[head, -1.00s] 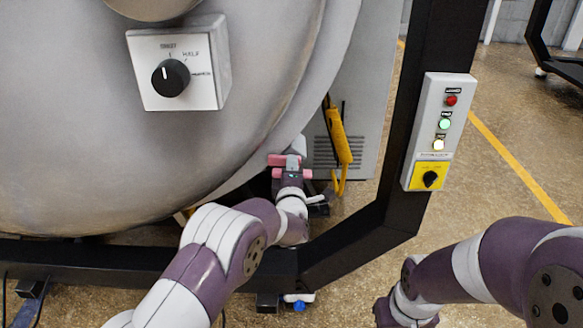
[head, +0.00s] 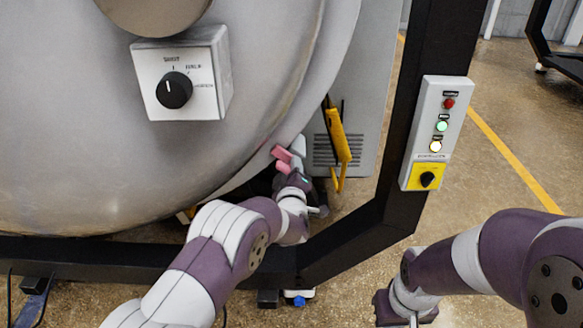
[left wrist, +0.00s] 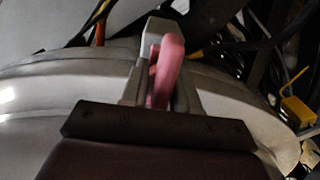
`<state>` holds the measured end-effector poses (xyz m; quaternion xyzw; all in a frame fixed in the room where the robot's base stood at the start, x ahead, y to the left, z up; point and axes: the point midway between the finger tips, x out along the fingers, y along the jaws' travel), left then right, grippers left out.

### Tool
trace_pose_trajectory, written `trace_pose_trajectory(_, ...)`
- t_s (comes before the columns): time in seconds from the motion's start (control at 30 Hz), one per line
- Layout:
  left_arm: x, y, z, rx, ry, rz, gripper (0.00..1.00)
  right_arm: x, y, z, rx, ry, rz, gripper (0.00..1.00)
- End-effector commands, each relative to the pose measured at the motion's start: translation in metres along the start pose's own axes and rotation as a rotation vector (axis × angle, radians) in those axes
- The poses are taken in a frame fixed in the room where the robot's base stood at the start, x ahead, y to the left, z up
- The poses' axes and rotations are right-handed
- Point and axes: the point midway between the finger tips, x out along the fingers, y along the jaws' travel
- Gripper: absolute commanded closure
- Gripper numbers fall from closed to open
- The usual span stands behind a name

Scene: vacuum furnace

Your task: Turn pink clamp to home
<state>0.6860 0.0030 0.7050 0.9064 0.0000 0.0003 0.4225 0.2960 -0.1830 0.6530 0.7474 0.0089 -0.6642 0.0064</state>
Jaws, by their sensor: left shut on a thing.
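The pink clamp (head: 281,153) sits at the lower right rim of the big round furnace door (head: 120,150). It is tilted in the head view, beside a grey block. In the left wrist view the pink clamp (left wrist: 165,70) stands between the fingers of my left gripper (left wrist: 158,88), which is shut on it. In the head view my left gripper (head: 291,172) reaches the clamp from below and is partly hidden by its own wrist. My right arm is at the lower right of the head view; its gripper's fingers are not visible.
A white box with a black knob (head: 174,90) is on the door. A yellow handle (head: 339,136) hangs right of the clamp. A black frame post (head: 400,150) carries a button panel (head: 436,130). Dark cables (left wrist: 225,40) run behind the clamp.

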Motion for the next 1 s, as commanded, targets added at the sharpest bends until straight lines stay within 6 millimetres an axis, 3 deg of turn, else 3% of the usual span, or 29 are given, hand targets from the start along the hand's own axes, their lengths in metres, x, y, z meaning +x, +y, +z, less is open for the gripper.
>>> trace_pose_trajectory(0.5, -0.001, -0.002, 0.002, 0.019, -0.005, -0.004, 1.0, 0.0, 0.0, 0.0, 0.0, 0.0, 0.0, 1.0)
trace_pose_trajectory(0.53, -0.001, -0.002, 0.002, 0.019, -0.005, -0.004, 0.6, -0.001, 0.0, 0.0, 0.0, 0.0, 0.0, 1.0)
trace_pose_trajectory(0.83, -0.002, -0.001, 0.001, 0.016, -0.003, -0.002, 0.6, -0.001, 0.0, 0.0, 0.0, 0.0, 0.0, 1.0)
trace_pose_trajectory(1.0, -0.029, 0.003, -0.002, 0.018, -0.005, -0.002, 0.6, -0.012, 0.0, -0.001, 0.0, 0.0, 0.0, 1.0)
